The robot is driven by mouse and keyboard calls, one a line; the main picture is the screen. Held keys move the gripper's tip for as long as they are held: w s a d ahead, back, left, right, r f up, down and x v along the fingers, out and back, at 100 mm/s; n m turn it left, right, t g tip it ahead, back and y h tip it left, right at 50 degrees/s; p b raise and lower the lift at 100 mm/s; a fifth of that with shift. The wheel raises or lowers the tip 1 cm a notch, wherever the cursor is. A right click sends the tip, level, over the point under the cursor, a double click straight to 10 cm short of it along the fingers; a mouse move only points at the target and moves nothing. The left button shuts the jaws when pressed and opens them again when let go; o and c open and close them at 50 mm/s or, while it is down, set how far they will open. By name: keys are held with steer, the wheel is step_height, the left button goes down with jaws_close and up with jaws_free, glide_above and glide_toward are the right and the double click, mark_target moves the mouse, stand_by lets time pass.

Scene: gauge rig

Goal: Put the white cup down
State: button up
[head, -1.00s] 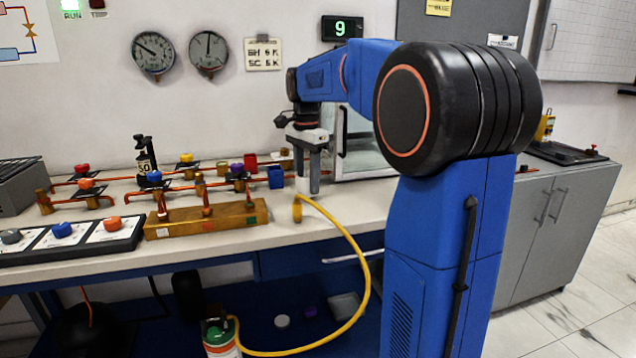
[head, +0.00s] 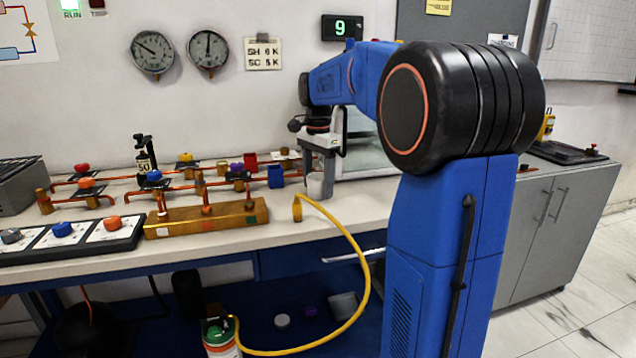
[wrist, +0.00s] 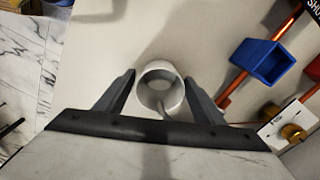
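The white cup (wrist: 145,96) shows in the wrist view between the two fingers of my gripper (wrist: 160,78). I look down into its open rim, and its handle points toward the gripper's base. The fingertips flank the cup closely, and my gripper appears shut on it. In the head view my gripper (head: 317,188) points down over the right part of the bench, and the pale cup (head: 314,187) shows partly hidden between the fingers. Whether the cup's base touches the bench is hard to tell.
A blue open box (head: 275,177) and a red box (head: 250,160) stand left of my gripper. A yellow hose (head: 345,232) ends on the bench just in front of it. Copper pipes with coloured valves fill the left bench. Pale bench top (wrist: 100,45) around the cup is clear.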

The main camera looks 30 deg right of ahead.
step_height(320, 180, up, 12)
steer(key=shift+r, duration=0.15)
stand_by(0.5)
steer(key=shift+s, duration=0.1)
stand_by(0.4)
